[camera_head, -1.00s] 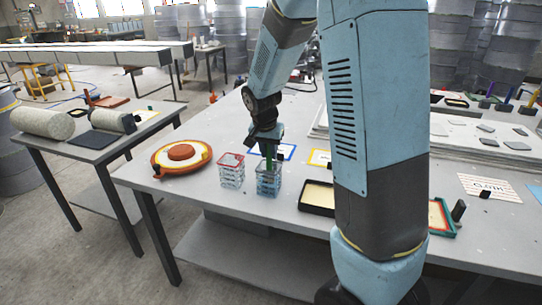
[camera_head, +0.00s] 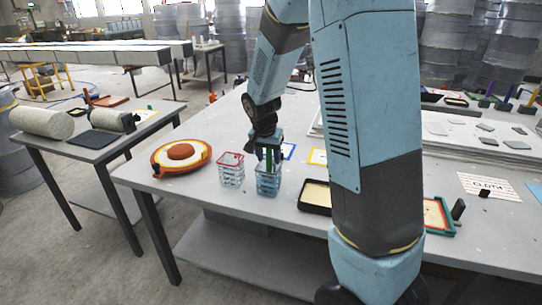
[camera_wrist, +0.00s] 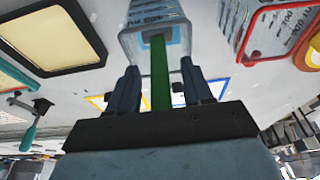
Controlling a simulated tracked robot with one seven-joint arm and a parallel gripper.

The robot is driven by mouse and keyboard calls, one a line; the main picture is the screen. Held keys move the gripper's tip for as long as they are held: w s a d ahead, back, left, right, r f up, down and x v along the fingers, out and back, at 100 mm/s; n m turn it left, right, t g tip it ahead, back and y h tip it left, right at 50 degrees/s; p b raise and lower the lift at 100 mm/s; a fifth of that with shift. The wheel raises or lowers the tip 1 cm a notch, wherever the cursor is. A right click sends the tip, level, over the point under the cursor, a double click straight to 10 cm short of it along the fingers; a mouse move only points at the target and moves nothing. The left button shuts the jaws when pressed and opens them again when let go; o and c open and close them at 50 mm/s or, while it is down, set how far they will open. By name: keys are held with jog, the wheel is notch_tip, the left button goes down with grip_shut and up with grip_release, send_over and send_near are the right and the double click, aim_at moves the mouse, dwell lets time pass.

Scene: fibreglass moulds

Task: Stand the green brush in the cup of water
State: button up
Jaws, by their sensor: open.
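The green brush (camera_head: 269,160) stands nearly upright with its lower end in the clear, blue-rimmed cup (camera_head: 268,184). In the wrist view the green handle (camera_wrist: 161,78) runs from between my fingers into the cup's mouth (camera_wrist: 135,42). My gripper (camera_head: 268,154) is just above this cup. My gripper's fingers (camera_wrist: 161,88) are open on either side of the handle, with a gap on each side. The brush's bristles and the water level cannot be made out.
A red-rimmed cup (camera_head: 231,172) stands close on the left. A round orange-and-white mould (camera_head: 181,155) lies farther left. A black-framed tray (camera_head: 315,196) is to the right. Blue (camera_head: 289,151) and yellow (camera_head: 318,157) outlined mats lie behind. Bare table shows in front of the cups.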

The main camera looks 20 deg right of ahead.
jog(key=shift+r, duration=0.1)
jog(key=v, duration=1.1)
jog(key=s+d+r+n+t+y, duration=0.1)
jog(key=s+r+n, duration=0.2)
jog(key=s, duration=0.9)
jog(key=s+d+r+n+t, duration=0.1)
jog(key=s+r+n, duration=0.3)
jog(key=s, duration=0.9)
notch_tip(320, 180, up, 3)
jog(key=shift+s+d+f+t+y, duration=0.2)
jog(key=shift+s+d+t+y, duration=0.1)
jog(key=shift+t+y, duration=0.15)
jog(key=shift+d, duration=0.1)
